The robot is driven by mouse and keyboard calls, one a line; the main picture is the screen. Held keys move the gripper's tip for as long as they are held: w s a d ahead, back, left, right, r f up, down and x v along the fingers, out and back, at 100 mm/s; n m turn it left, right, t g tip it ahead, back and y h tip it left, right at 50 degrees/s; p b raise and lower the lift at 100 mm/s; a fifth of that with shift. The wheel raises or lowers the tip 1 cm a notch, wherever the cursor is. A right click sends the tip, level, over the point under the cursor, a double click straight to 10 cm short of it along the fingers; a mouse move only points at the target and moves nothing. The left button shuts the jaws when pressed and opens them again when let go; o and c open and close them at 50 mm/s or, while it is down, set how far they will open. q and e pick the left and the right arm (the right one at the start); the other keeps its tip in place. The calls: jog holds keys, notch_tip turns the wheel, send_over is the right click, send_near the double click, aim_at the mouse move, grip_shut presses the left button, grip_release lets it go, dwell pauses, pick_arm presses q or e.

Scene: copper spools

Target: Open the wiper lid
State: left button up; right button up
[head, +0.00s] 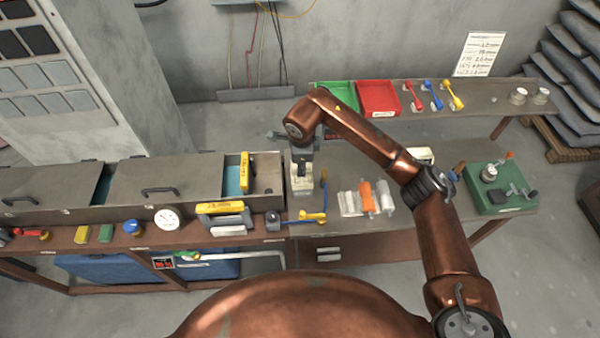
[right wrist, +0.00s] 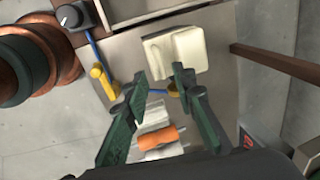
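A cream-white box (head: 301,180), which looks like the wiper box, stands on the bench beside the end of the grey drawer unit. It also shows in the right wrist view (right wrist: 160,58), with a raised panel on top that looks like a closed lid (right wrist: 187,48). My right gripper (head: 303,158) is above the box in the head view and partly covers it. In the right wrist view its two dark green fingers (right wrist: 162,80) are apart with nothing between them, and the box lies just past the tips. My left gripper is not in view.
A yellow-and-blue jointed arm (head: 313,217) stands close to the box. White and orange rolls (head: 365,198) lie to the right. The drawer unit (head: 165,185) borders the left. A green fixture (head: 500,203) sits at the right end; red (head: 379,97) and green bins are behind.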

jog(key=f, duration=0.3)
jog(key=w+f+p, duration=0.1)
jog(key=f, duration=0.2)
jog(key=shift+w, duration=0.1)
grip_shut()
dwell(0.6)
